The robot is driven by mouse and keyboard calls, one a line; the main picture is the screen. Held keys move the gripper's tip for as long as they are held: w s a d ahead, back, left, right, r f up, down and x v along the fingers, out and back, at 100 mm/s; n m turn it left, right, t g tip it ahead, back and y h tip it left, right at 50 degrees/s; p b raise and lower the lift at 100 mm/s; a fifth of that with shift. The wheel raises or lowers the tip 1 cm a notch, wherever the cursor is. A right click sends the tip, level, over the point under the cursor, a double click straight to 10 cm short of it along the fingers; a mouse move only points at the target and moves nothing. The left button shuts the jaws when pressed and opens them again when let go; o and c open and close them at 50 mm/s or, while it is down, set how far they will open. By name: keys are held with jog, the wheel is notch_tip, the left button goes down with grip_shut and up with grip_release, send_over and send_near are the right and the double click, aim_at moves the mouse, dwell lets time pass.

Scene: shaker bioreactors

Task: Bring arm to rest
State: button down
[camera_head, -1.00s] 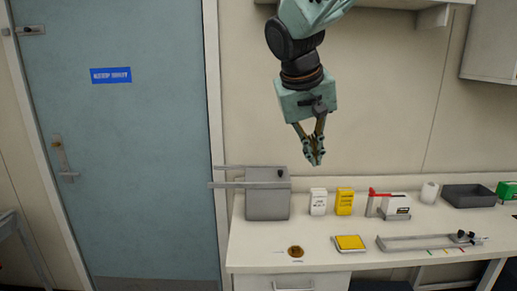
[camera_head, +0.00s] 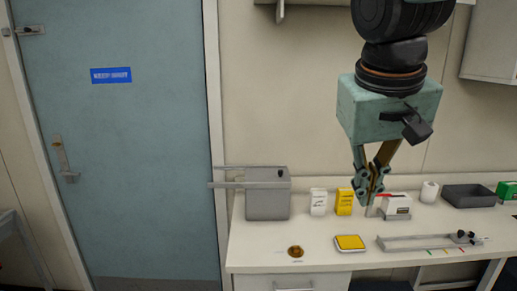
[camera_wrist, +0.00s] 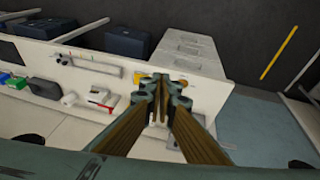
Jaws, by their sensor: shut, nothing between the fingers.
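My gripper (camera_head: 371,207) hangs from the arm in the head view, fingers pointing down, in front of the bench's back part. Its fingertips are together and hold nothing. In the wrist view my gripper (camera_wrist: 161,84) is seen from above with its fingers closed, over the bench. In the head view it overlaps the red and white device (camera_head: 398,204) and partly hides it. I cannot tell the exact height above the bench.
The white bench (camera_head: 310,249) carries a grey box device (camera_head: 267,199), a white box (camera_head: 318,203), a yellow box (camera_head: 344,202), a yellow pad (camera_head: 350,243), a metal rail (camera_head: 415,243) and a dark tray (camera_head: 470,196). A blue door (camera_head: 120,160) is at left. Above the bench's left part is free.

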jog(key=s+f+y, duration=0.1)
jog(key=s+f, duration=0.2)
jog(key=s, duration=0.7)
jog(key=s+f, duration=0.3)
jog(key=s, duration=0.8)
jog(key=shift+y, duration=0.4)
